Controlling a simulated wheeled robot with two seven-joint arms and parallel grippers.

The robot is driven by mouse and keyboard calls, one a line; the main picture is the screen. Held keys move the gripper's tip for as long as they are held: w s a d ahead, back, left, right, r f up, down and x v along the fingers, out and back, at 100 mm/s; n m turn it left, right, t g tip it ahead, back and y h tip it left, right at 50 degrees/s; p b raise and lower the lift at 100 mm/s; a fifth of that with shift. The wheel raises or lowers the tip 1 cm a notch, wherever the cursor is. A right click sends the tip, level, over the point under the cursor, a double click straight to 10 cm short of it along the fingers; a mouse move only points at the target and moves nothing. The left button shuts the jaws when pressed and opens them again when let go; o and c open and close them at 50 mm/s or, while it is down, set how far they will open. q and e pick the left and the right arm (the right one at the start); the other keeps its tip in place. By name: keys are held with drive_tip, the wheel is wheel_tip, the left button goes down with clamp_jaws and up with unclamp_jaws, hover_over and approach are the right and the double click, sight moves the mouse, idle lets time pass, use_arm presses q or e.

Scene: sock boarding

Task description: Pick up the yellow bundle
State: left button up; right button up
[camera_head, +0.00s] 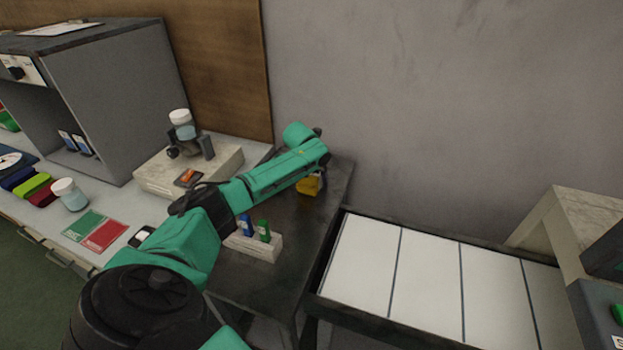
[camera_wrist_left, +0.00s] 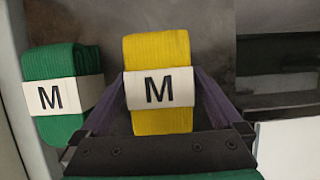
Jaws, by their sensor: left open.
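The yellow bundle (camera_wrist_left: 157,46) is a folded yellow knit piece with a white band marked "M". In the head view the yellow bundle (camera_head: 309,186) shows at the far end of the dark table, partly covered by my left arm. The gripper's fingers are hard to make out there. My right gripper is not in view.
A green bundle (camera_wrist_left: 62,65), also banded "M", lies just left of the left finger. A white holder (camera_head: 258,246) with small blue and green items stands on the dark table (camera_head: 290,268). A tray with white compartments (camera_head: 366,262) lies to the right.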

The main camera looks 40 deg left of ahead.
use_arm(q)
drive_tip(key=shift+f, duration=0.1)
drive_tip(key=c, duration=1.4)
drive_tip(key=shift+o, duration=0.2)
